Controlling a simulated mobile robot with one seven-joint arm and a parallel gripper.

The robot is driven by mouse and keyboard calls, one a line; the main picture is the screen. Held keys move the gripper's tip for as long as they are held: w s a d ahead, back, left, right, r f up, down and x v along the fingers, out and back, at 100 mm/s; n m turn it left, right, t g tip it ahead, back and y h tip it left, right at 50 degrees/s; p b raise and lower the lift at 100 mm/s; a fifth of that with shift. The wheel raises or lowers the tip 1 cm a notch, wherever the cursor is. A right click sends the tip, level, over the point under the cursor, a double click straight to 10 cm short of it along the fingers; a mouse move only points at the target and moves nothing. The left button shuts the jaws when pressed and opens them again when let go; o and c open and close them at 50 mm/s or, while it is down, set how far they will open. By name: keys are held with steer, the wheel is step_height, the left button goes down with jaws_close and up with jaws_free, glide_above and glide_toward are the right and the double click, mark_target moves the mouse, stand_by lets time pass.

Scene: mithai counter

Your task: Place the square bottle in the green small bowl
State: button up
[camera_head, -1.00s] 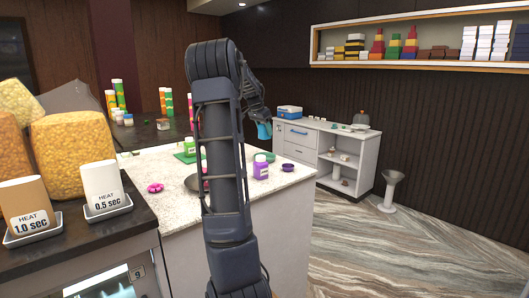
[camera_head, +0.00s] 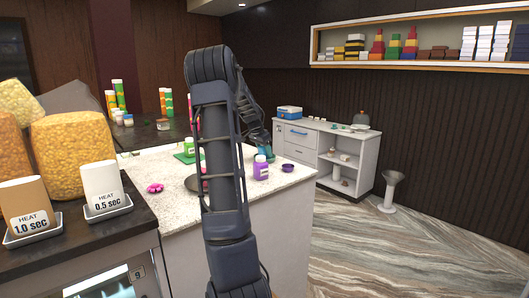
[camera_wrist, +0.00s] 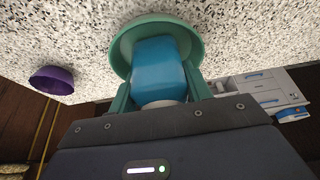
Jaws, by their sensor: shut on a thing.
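The blue square bottle (camera_wrist: 158,68) is held between the fingers of my gripper (camera_wrist: 158,92) in the wrist view. The green small bowl (camera_wrist: 126,42) is right behind the bottle there, and its rim shows around the bottle's far end. The bottle overlaps the bowl's inside; I cannot tell whether it touches the bottom. In the head view my gripper (camera_head: 264,146) is low over the counter at the green bowl (camera_head: 271,157), and the bottle is mostly hidden.
A purple bowl (camera_wrist: 52,80) stands apart on the speckled counter (camera_head: 235,193); it also shows in the head view (camera_head: 288,167). A purple-labelled bottle (camera_head: 261,169) stands close to the green bowl. A green-labelled bottle (camera_head: 189,146) and pink item (camera_head: 155,188) are farther left.

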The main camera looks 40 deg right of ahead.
steer(key=o, duration=0.8)
steer(key=shift+f, duration=0.1)
steer(key=v, duration=1.2)
steer(key=s+a+r+n+t+y, duration=0.1)
steer(key=s+a+n, duration=0.15)
steer(key=a, duration=0.55)
steer(key=s+a+n+t+y, duration=0.1)
steer(key=s+a+n, duration=0.15)
steer(key=a, duration=0.55)
steer(key=s+a+f+n+t+y, duration=0.1)
steer(key=s+a+f+n, duration=0.1)
steer(key=s+a+n, duration=0.2)
steer(key=s+a+f+n, duration=0.3)
steer(key=s+a, duration=0.7)
steer(key=a, duration=0.6)
steer(key=s+a+f+n+t+y, duration=0.1)
steer(key=s+a+f+n, duration=0.2)
steer(key=s+a+n, duration=0.3)
steer(key=shift+s+a+t+y, duration=0.15)
steer(key=shift+s+a, duration=0.15)
steer(key=shift+a, duration=0.65)
steer(key=shift+s+a+t+y, duration=0.15)
steer(key=shift+s+a, duration=0.1)
steer(key=shift+a, duration=0.7)
